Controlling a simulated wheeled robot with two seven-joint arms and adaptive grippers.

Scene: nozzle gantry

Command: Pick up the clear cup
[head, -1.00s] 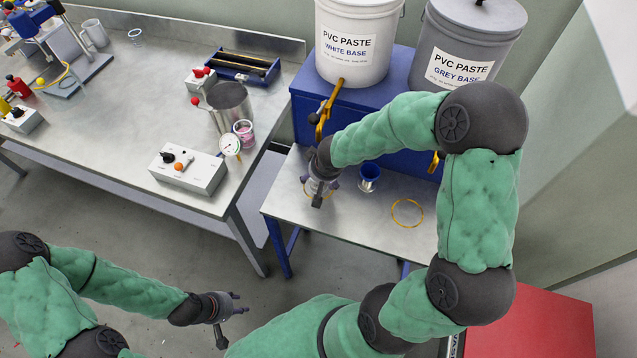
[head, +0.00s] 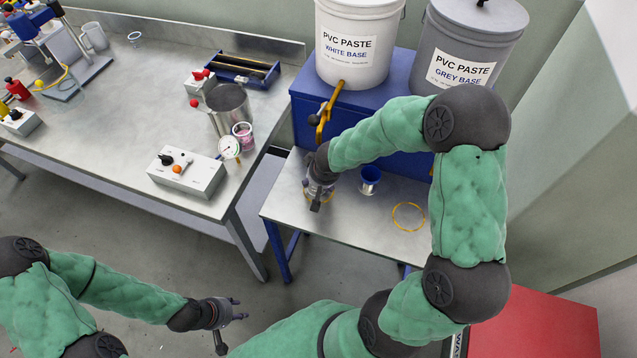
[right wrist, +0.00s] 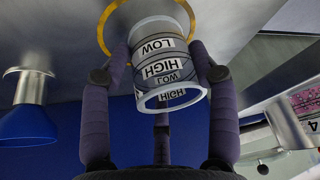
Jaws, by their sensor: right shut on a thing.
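The clear cup (right wrist: 165,98), printed with LOW and HIGH bands, sits between the dark fingers of my right gripper (right wrist: 165,75) in the right wrist view. Those fingers are shut on its sides. In the head view my right gripper (head: 318,195) is at the left part of the small metal table (head: 345,228), and mostly hides the cup. A yellow ring (right wrist: 103,30) shows behind the cup; I cannot tell whether the cup touches the table. My left gripper (head: 238,312) is open and empty over the floor, at the lower left.
A blue cup-like piece (head: 370,175) stands right of my right gripper, and an empty yellow ring (head: 409,216) lies farther right. Behind are a white bucket (head: 350,45) and a grey bucket (head: 465,45) on a blue stand. A steel bench (head: 100,140) with a control box (head: 186,174) is left.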

